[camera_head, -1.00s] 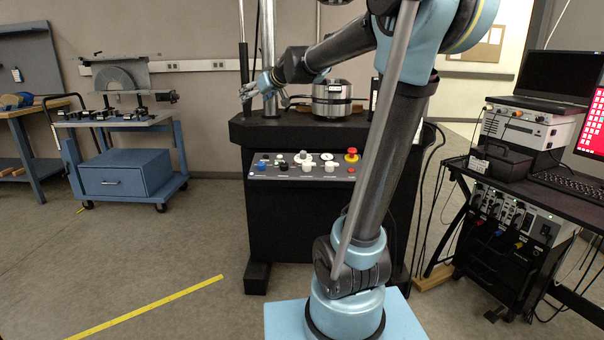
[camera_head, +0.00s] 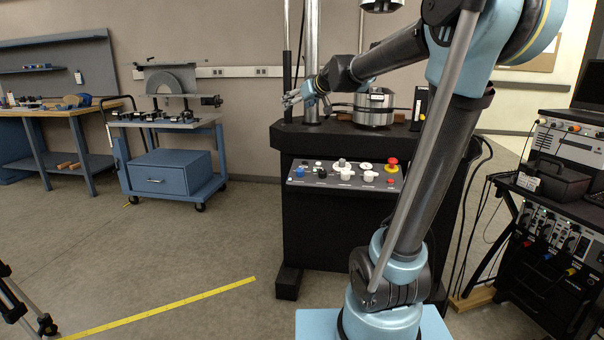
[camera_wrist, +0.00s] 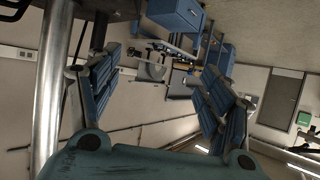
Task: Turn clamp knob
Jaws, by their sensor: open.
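My gripper (camera_head: 292,98) is open and empty beside the chrome column (camera_head: 311,50) of the black test machine (camera_head: 335,240). In the wrist view my gripper (camera_wrist: 160,64) shows its two blue padded fingers spread apart, with nothing between them. The chrome column (camera_wrist: 52,85) also stands left of the fingers there. A round metal fixture (camera_head: 374,107) sits on the machine top, right of my gripper and partly behind my arm. I cannot pick out which part is the clamp knob; it may be hidden or too small.
The machine's front panel (camera_head: 330,183) carries several knobs and a red emergency button (camera_head: 391,166). A blue cart (camera_head: 172,172) and a workbench (camera_head: 62,112) stand at the left. An instrument rack (camera_head: 545,235) stands at the right. The floor at the left is mostly clear.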

